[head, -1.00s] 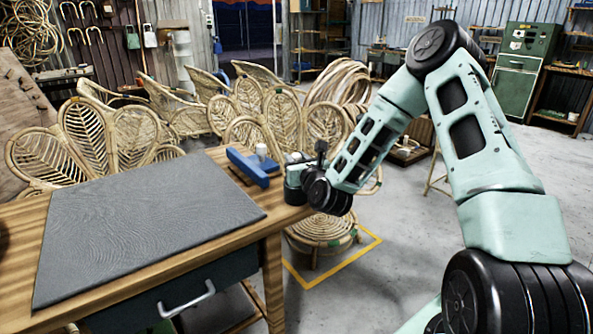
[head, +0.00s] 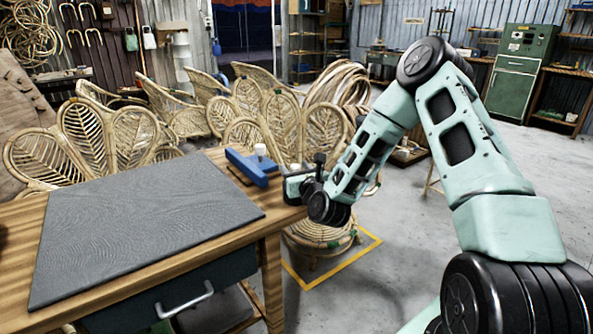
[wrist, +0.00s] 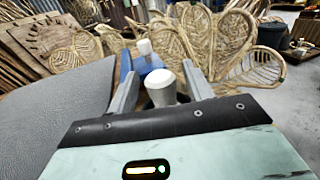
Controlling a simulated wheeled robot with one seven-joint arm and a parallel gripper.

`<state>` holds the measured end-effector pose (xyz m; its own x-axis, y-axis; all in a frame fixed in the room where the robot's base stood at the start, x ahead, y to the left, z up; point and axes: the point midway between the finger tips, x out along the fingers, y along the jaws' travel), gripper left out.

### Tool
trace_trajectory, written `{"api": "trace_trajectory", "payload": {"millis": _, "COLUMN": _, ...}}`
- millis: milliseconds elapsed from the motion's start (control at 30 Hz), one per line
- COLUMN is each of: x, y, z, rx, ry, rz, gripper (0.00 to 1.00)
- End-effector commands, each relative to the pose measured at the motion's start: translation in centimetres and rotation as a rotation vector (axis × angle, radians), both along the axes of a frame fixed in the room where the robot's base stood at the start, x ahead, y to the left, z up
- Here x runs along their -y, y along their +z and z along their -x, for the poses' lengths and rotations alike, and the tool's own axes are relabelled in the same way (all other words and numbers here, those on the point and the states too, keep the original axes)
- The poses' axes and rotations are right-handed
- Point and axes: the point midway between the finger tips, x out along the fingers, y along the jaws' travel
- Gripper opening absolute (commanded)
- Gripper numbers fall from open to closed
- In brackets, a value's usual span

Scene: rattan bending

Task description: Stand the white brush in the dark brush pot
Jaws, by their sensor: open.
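My gripper (wrist: 160,88) is open in the wrist view, one grey finger on each side of a pale, round-topped upright piece, probably the white brush (wrist: 161,84). Its lower part is hidden by my gripper, and I cannot tell whether the fingers touch it. A dark patch shows at its foot; I cannot tell if that is the dark brush pot. In the head view my gripper (head: 288,185) is at the right end of the wooden bench, and brush and pot cannot be made out there.
A blue block-like fixture (head: 252,167) with a white-topped piece (head: 261,150) stands just beyond my gripper; it also shows in the wrist view (wrist: 148,63). A grey mat (head: 150,220) covers much of the bench (head: 262,232) and is bare. Rattan chairs (head: 110,135) stand behind.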

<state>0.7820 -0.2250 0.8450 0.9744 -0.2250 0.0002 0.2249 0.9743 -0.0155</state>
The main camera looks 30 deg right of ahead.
Motion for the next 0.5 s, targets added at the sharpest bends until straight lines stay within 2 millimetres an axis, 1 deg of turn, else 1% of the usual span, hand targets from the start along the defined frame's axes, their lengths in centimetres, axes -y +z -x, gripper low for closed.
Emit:
{"api": "trace_trajectory", "payload": {"millis": 133, "x": 0.0, "y": 0.8, "z": 0.0, "rx": 0.001, "ry": 0.001, "rz": 0.001, "gripper": 0.51}}
{"api": "trace_trajectory", "payload": {"millis": 167, "x": -0.1, "y": 0.7, "z": 0.2, "rx": -0.001, "ry": 0.001, "rz": 0.000, "gripper": 0.51}}
{"api": "trace_trajectory", "payload": {"millis": 267, "x": -0.4, "y": 0.4, "z": 1.9, "rx": -0.003, "ry": 0.001, "rz": -0.002, "gripper": 0.51}}
{"api": "trace_trajectory", "payload": {"millis": 500, "x": -1.7, "y": 0.3, "z": 7.3, "rx": -0.004, "ry": 0.002, "rz": -0.003, "gripper": 0.51}}
